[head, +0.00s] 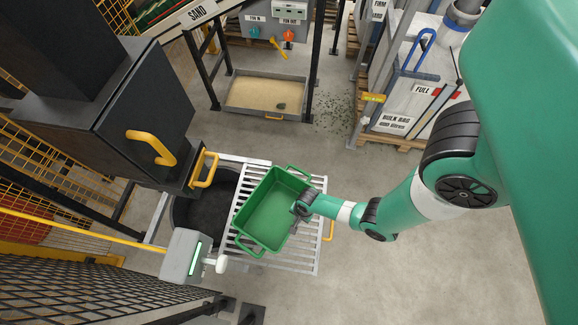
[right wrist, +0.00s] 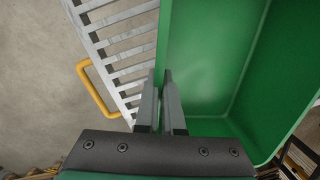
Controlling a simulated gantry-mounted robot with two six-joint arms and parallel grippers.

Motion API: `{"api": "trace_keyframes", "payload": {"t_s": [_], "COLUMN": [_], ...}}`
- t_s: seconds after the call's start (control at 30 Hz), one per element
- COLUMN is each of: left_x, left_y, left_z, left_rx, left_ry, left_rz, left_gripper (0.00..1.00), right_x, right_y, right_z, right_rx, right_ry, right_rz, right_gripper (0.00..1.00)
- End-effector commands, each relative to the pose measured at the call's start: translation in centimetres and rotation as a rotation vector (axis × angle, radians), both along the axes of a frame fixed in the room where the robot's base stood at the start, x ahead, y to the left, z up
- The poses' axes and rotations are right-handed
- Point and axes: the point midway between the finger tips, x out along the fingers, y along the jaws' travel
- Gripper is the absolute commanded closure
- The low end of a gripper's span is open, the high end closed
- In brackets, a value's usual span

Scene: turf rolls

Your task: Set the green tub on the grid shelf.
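The green tub (head: 269,211) is empty and turned at an angle over the slatted grid shelf (head: 308,255). My right gripper (head: 304,204) is at the tub's right wall. In the right wrist view the fingers (right wrist: 160,100) stand close on either side of the tub wall (right wrist: 205,55), shut on it. The grid shelf (right wrist: 125,50) shows to the left there. My left gripper is not in view.
A dark round bin (head: 205,208) sits under the shelf's left side, beside a black cabinet (head: 140,120) with yellow handles. A grey box with a green light (head: 187,257) stands at the front left. A sand tray (head: 265,95) lies behind.

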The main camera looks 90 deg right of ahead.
Motion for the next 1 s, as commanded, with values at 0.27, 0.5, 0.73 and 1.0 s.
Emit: {"api": "trace_keyframes", "payload": {"t_s": [0.27,0.5,0.73,1.0], "left_x": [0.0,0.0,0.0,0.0], "left_y": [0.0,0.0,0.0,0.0], "left_z": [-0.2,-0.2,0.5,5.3], "left_rx": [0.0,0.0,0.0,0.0], "left_ry": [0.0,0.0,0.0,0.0], "left_rz": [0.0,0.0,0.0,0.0], "left_gripper": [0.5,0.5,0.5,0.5], "right_x": [0.1,0.1,-0.1,-0.6], "right_y": [-0.1,0.0,0.0,-0.2], "right_z": [-0.2,-0.2,0.5,5.5], "right_rx": [-0.001,0.0,0.0,0.0], "right_ry": [-0.003,-0.001,0.001,0.0], "right_rz": [0.0,0.0,0.0,-0.001], "right_gripper": [0.72,0.6,0.6,0.6]}}
